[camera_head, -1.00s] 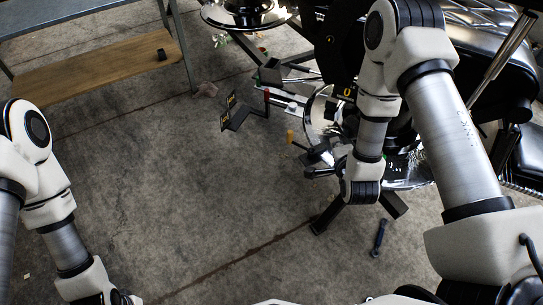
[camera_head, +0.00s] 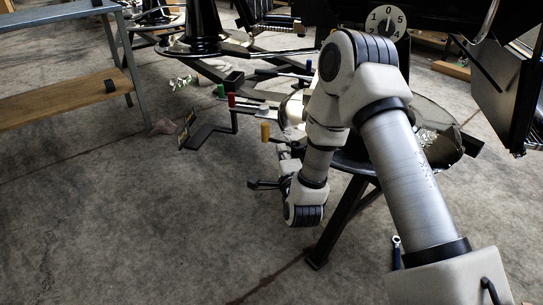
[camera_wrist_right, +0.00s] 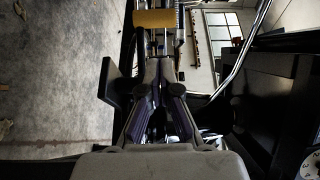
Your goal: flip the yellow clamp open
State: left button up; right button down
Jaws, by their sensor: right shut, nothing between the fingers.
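The yellow clamp (camera_head: 265,131) shows as a small yellow handle standing upright near the middle of the head view, left of my right arm. In the right wrist view the yellow handle (camera_wrist_right: 155,18) lies across the top, just beyond the fingertips, with metal rods beneath it. In the wrist view the right gripper's fingers (camera_wrist_right: 158,72) are together and empty, apart from the yellow handle. My left gripper is out of view.
A red-handled clamp (camera_head: 231,100) and a green handle (camera_head: 220,90) stand beyond the yellow one. The barber chair's round base (camera_head: 432,135) is behind my right arm. A blue wrench (camera_head: 396,250) lies on the floor. A shelf (camera_head: 60,100) stands left. The front-left floor is clear.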

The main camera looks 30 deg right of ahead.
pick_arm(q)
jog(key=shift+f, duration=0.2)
pick_arm(e)
jog(key=shift+w+f, duration=0.1)
jog(key=b+x, duration=0.4)
jog(key=x, duration=0.5)
jog(key=shift+w+f, duration=0.1)
jog(key=shift+f, duration=0.05)
jog(key=shift+w+d+b, duration=0.2)
jog(key=shift+w+b, duration=0.1)
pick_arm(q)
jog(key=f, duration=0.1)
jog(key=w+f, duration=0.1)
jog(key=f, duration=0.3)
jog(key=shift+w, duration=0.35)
pick_arm(e)
jog(key=shift+r, duration=0.2)
